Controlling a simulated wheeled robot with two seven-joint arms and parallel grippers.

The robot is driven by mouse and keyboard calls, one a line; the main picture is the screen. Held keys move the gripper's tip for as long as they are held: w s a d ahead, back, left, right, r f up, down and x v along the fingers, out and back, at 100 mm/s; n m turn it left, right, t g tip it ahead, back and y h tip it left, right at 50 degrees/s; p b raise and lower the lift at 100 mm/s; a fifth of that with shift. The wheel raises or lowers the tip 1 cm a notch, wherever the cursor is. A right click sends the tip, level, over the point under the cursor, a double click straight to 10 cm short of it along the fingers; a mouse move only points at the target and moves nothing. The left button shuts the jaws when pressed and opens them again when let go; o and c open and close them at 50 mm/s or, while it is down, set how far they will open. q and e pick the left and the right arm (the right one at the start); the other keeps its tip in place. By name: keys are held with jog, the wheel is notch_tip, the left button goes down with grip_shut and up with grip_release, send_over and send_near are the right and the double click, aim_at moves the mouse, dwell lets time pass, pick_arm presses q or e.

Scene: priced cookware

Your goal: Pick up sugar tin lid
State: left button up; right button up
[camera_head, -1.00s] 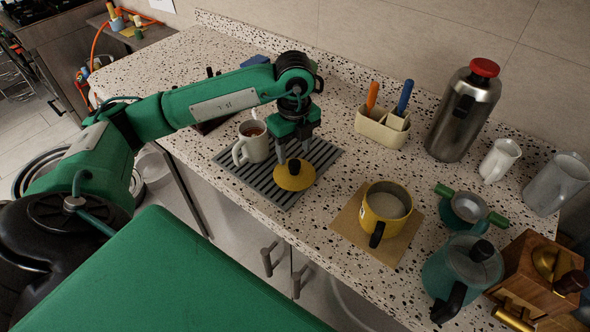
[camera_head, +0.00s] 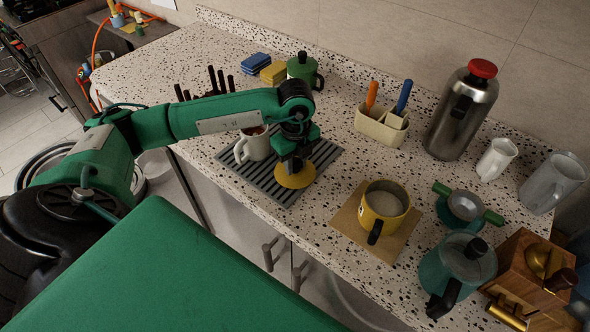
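The sugar tin lid (camera_head: 296,180) is a round yellow disc lying on the grey ridged mat (camera_head: 262,184). My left gripper (camera_head: 294,167) points down right over the lid, with its fingertips at the dark knob. The fingers and hand hide most of the knob, so I cannot tell whether they are closed on it. The yellow sugar tin (camera_head: 387,203), uncovered with pale sugar inside, stands on a tan board (camera_head: 350,222) to the right. My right gripper is not in view.
A white mug (camera_head: 250,146) stands on the mat close left of my gripper. A cream caddy (camera_head: 381,127), steel flask (camera_head: 461,112), teal pot (camera_head: 458,265) and wooden grinder (camera_head: 522,275) stand around the tin. Speckled counter is clear between mat and board.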

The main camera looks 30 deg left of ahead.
aim_at(296, 161)
pick_arm(q)
grip_shut()
jog(key=shift+r, duration=0.1)
jog(key=shift+r, duration=0.25)
notch_tip(296, 161, up, 19)
jog(key=b, duration=0.2)
jog(key=shift+r, duration=0.2)
jog(key=shift+f, duration=0.1)
